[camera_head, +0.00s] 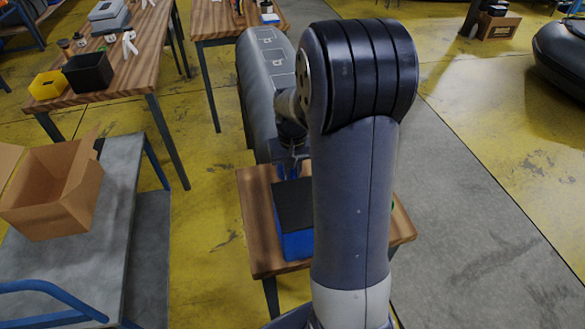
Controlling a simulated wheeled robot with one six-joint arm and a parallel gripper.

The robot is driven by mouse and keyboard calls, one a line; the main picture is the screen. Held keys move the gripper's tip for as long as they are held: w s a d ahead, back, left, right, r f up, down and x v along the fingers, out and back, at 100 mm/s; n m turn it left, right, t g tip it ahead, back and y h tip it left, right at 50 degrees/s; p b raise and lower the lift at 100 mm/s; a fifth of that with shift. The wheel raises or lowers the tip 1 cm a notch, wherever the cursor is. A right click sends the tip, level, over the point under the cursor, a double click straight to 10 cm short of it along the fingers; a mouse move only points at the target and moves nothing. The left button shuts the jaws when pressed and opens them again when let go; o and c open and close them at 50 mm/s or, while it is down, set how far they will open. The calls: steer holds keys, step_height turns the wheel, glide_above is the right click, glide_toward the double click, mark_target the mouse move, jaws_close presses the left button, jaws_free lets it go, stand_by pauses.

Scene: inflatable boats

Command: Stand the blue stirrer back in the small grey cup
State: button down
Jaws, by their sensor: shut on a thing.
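My gripper (291,158) is small in the head view, low over the back of a small wooden table (262,232), and partly hidden by my own arm. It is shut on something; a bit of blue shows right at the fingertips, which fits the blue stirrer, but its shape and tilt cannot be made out. A blue item (298,246) with a flat black piece (293,206) on it lies on the table just in front of the gripper. I cannot make out the small grey cup; my arm covers much of the table's right part.
A grey inflatable boat tube (263,88) lies behind the small table. A wooden workbench (130,68) with a black bin (88,72) and yellow bin (47,85) stands at the left. An open cardboard box (52,200) sits on a grey cart (118,235).

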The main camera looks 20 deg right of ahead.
steer(key=c, duration=1.3)
jaws_free()
step_height(320, 180, up, 11)
steer(key=shift+f, duration=0.1)
steer(key=shift+f, duration=0.1)
step_height(320, 180, down, 10)
steer(key=shift+r+p, duration=1.75)
steer(key=shift+r, duration=0.35)
